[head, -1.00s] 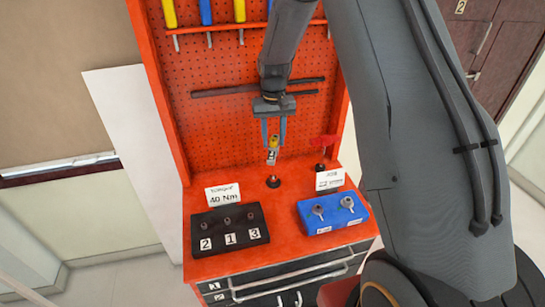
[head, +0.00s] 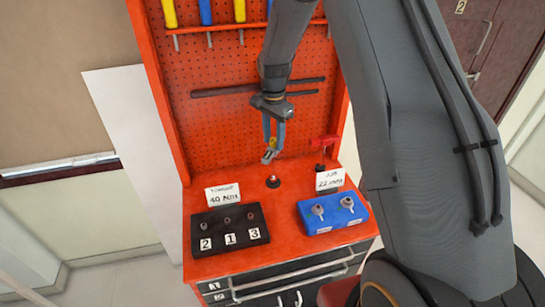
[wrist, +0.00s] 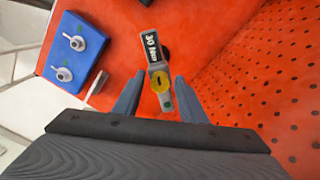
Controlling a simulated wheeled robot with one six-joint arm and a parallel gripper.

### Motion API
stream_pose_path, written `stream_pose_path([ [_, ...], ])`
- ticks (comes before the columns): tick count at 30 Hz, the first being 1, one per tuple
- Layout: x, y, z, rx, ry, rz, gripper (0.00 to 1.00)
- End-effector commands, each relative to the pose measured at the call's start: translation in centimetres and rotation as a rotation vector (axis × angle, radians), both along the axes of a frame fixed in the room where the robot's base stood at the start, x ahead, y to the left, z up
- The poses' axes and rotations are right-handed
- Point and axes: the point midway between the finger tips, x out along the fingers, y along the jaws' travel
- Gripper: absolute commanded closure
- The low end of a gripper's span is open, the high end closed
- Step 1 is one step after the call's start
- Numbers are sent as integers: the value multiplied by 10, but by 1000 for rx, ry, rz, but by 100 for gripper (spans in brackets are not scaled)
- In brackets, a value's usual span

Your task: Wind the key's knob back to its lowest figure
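The key is in my gripper (head: 274,143), its yellow knob (wrist: 161,82) between the fingers. The wrist view shows a gap beside the knob, but the key hangs clear of the bench and moves with my gripper, so the fingers seem shut on it. The key's dark label (wrist: 152,46) seems to read 30 Nm in the wrist view. In the head view the key's lower end (head: 268,157) is tilted, just above a small round dark post (head: 273,181). The knob is mostly hidden there.
A black block (head: 230,228) marked 2, 1, 3 sits left on the red bench, behind it a 40 Nm card (head: 223,195). A blue block (head: 333,212) with two sockets and a card (head: 329,180) sit right. The red pegboard (head: 220,70) rises behind.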

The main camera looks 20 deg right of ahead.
Motion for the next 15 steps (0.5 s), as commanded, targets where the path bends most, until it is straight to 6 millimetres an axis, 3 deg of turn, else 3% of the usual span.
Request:
stream_pose_path([
  [9,0,0,1,0,0,2,66],
  [15,0,0,13,0,-1,3,66],
])
